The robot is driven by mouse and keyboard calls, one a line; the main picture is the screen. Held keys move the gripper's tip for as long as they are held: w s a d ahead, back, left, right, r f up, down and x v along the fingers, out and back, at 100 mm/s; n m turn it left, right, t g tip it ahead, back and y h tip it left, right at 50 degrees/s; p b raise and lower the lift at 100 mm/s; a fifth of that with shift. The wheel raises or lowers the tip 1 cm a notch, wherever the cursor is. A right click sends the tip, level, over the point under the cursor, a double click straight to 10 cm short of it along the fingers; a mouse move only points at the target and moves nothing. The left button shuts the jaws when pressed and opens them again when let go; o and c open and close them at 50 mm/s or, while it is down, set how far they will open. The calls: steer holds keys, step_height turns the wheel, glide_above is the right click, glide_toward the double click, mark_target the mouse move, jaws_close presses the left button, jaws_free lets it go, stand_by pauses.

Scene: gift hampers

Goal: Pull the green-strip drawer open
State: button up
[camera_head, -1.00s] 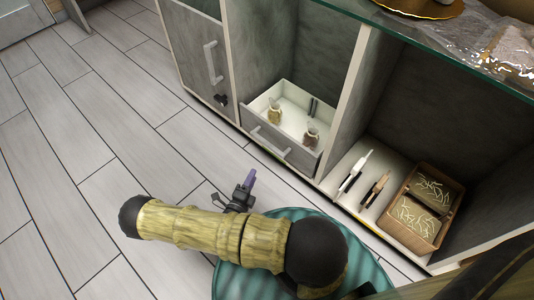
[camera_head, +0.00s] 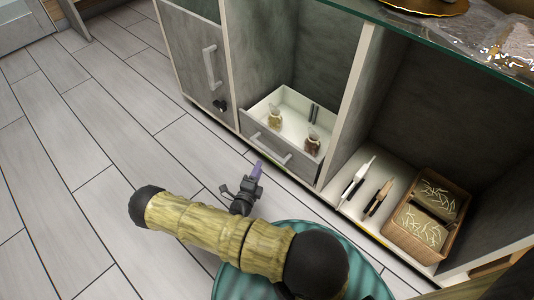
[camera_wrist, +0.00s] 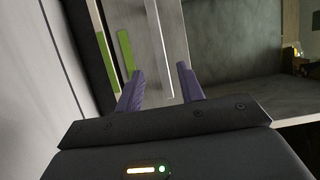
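A low drawer with a grey front (camera_head: 262,140) and a pale bar handle (camera_head: 270,149) sits in the cabinet's middle compartment. No green strip reads clearly in the head view. In the wrist view two green strips (camera_wrist: 126,53) lie on pale surfaces left of a long pale bar (camera_wrist: 158,45), probably the handle. My gripper (camera_head: 260,168) is just in front of the drawer front, apart from the handle.
The right compartment holds a basket (camera_head: 428,216) and two slim pen-like items (camera_head: 377,198). A glass top (camera_head: 430,50) overhangs. The tiled floor (camera_head: 90,140) at left is clear.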

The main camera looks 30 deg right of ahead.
mark_target(267, 149)
steer(key=b+x, duration=0.4)
steer(key=x, duration=0.6)
steer(key=shift+w, duration=0.1)
jaws_close()
